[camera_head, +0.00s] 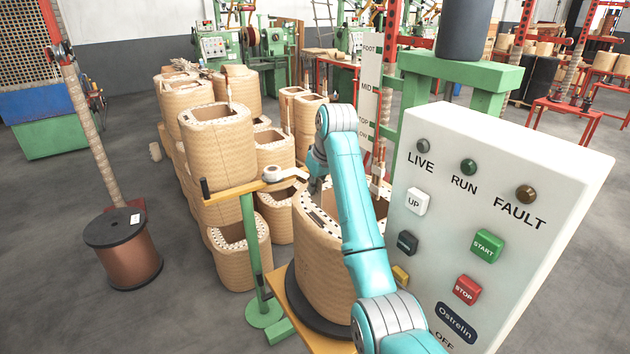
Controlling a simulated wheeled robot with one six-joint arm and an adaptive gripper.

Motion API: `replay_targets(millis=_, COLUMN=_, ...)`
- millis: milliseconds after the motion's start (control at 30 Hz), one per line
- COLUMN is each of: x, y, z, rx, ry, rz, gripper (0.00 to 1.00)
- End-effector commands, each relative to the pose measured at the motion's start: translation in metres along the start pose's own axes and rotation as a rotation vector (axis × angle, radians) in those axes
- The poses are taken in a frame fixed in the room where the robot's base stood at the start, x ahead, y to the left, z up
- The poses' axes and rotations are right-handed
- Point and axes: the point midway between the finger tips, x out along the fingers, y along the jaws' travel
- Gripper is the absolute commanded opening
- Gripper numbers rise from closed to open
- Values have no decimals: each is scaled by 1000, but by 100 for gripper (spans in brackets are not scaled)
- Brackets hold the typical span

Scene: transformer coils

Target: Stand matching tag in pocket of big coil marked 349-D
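A big tan wrapped coil (312,260) stands upright on a dark round base, right of the green post. My teal arm passes in front of it and hides much of its right side and top opening. I cannot read a 349-D mark on any coil, and I cannot make out the pocket. My gripper (316,185) points down at the big coil's upper rim, partly hidden by my arm. Its fingers are too small and covered to tell if they hold anything. No tag can be made out for certain.
A white control box (480,190) stands close on the right. A green post (250,245) carries an orange bar with a white roll (278,173). Stacked coils (217,150) fill the area behind. A copper wire spool (125,250) stands left; grey floor is clear around it.

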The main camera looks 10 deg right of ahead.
Motion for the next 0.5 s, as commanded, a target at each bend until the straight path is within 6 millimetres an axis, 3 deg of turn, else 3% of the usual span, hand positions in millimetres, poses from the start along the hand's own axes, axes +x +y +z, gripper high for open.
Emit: replay_targets(millis=500, x=29, y=0, z=12, rx=0, ry=-1, rz=0, gripper=0)
